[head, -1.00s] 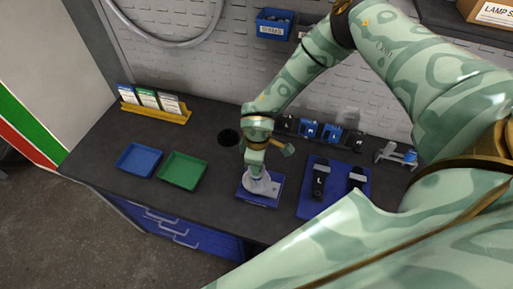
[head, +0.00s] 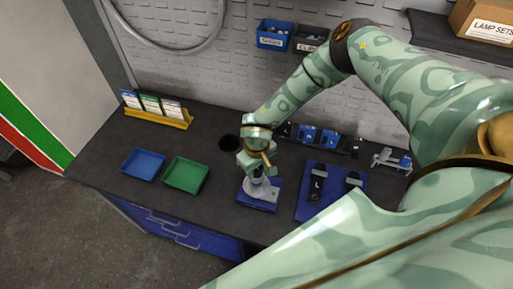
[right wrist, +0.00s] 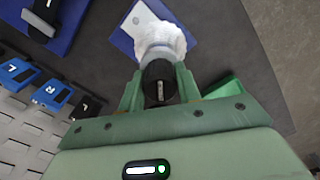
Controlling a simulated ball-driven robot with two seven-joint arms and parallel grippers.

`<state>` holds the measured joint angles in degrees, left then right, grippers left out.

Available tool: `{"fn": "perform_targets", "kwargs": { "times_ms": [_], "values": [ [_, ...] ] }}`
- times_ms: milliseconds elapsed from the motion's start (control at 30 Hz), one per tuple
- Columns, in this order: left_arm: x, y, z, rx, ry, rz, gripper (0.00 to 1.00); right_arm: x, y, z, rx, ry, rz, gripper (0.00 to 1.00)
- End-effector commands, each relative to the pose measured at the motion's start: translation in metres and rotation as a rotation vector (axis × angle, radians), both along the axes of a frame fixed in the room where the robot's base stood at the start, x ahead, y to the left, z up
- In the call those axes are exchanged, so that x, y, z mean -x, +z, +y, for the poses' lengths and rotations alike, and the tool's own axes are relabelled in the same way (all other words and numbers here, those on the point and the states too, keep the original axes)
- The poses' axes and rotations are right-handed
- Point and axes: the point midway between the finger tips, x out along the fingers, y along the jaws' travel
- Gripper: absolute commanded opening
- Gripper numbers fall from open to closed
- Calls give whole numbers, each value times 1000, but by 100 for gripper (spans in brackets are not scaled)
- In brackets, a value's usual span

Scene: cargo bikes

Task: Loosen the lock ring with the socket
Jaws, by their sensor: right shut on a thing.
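My right gripper (head: 257,176) points down over a grey-white unit (head: 265,193) on a small blue mat (head: 248,203). In the right wrist view its green fingers (right wrist: 158,92) are shut on a dark round socket (right wrist: 158,72). The socket is upright and lies in line with the ribbed white top of the unit (right wrist: 160,38). The lock ring cannot be made out; the socket and gripper hide that spot. Whether the socket is fully seated cannot be told. My left gripper is not in view.
A blue tray (head: 143,165) and a green tray (head: 185,174) stand to the left. A larger blue mat (head: 330,199) with black parts lies to the right. Blue-marked blocks (head: 307,134) stand behind. A yellow card rack (head: 160,116) stands at the back left. Bench between is clear.

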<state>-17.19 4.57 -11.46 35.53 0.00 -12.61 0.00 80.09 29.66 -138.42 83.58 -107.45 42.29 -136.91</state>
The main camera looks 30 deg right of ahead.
Motion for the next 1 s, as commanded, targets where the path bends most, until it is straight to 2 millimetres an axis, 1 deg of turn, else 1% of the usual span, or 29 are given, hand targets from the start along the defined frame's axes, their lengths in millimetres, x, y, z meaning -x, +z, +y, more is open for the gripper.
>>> {"fn": "perform_targets", "kwargs": {
  "times_ms": [367,1000],
  "values": [
    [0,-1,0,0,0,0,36,0,-1,0,0,1,0,0],
    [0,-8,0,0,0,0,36,0,-10,0,0,2,-1,0]
  ]
}}
